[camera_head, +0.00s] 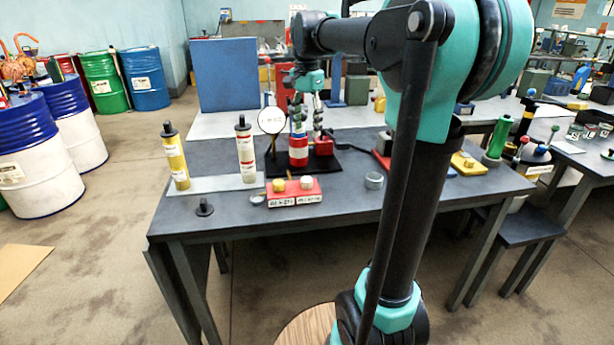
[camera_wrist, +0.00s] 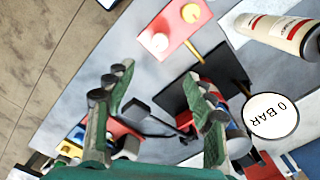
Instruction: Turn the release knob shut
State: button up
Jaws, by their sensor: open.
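My gripper (camera_head: 307,112) is open and points down over the black base plate (camera_head: 262,162). In the wrist view its two green fingers (camera_wrist: 158,88) are spread, with nothing held between them. A red pump block (camera_head: 323,146) stands on the plate, below and slightly right of the fingers, beside a red-and-white cylinder (camera_head: 298,157). A round white gauge (camera_head: 271,120) stands at the plate's left; in the wrist view the gauge (camera_wrist: 271,116) reads 0 BAR. I cannot pick out the release knob with certainty; the fingers and dark parts partly cover the pump block.
A red block (camera_head: 295,199) with a yellow and a white knob sits in front of the plate. Two capped bottles, yellow (camera_head: 177,163) and white (camera_head: 246,157), stand at left on a light strip. A metal ring (camera_head: 374,181) lies at right.

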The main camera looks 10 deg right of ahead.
aim_at(307, 179)
notch_tip(307, 179, down, 17)
jog(key=shift+f, duration=0.15)
dwell(0.5)
jog(key=c, duration=1.1)
jog(key=shift+c, duration=0.2)
